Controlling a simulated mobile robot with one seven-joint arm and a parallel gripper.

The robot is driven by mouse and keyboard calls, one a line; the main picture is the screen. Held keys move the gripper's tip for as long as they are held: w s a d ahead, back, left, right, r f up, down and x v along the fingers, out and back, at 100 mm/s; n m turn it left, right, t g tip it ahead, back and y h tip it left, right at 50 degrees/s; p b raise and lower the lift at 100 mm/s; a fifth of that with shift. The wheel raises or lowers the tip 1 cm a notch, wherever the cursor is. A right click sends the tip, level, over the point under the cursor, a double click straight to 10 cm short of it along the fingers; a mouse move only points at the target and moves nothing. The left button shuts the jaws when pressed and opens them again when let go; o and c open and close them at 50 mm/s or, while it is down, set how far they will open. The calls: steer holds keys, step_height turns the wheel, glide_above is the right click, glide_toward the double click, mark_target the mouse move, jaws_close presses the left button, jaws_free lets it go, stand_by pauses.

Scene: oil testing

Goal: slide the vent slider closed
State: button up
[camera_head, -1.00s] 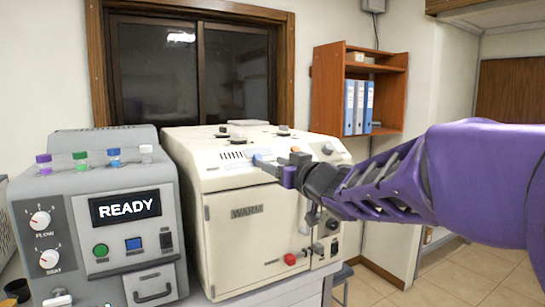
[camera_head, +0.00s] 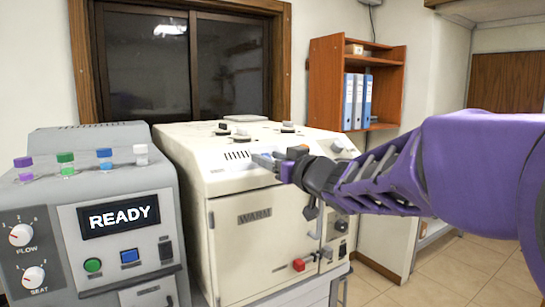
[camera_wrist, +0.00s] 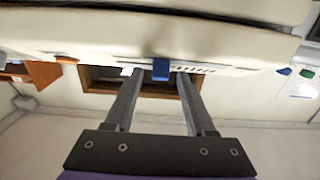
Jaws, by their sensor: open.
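The cream WARM machine (camera_head: 240,235) has dark vent slots (camera_head: 238,155) near its top front edge. In the wrist view, a blue tab (camera_wrist: 161,69), which looks like the vent slider's handle, sits beside the slots (camera_wrist: 195,70). My gripper (camera_head: 270,162) is at the upper front of the machine. Its two fingers are open, and in the wrist view the gripper (camera_wrist: 158,75) has the tab showing between its fingertips. I cannot tell whether either finger touches the tab. In the head view my gripper hides the tab.
A grey machine (camera_head: 120,260) with a READY screen stands close on the left, with several capped vials on top. A wooden shelf (camera_head: 325,85) hangs behind.

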steer(key=shift+w+a, duration=0.15)
jaws_close()
stand_by(0.4)
stand_by(1.1)
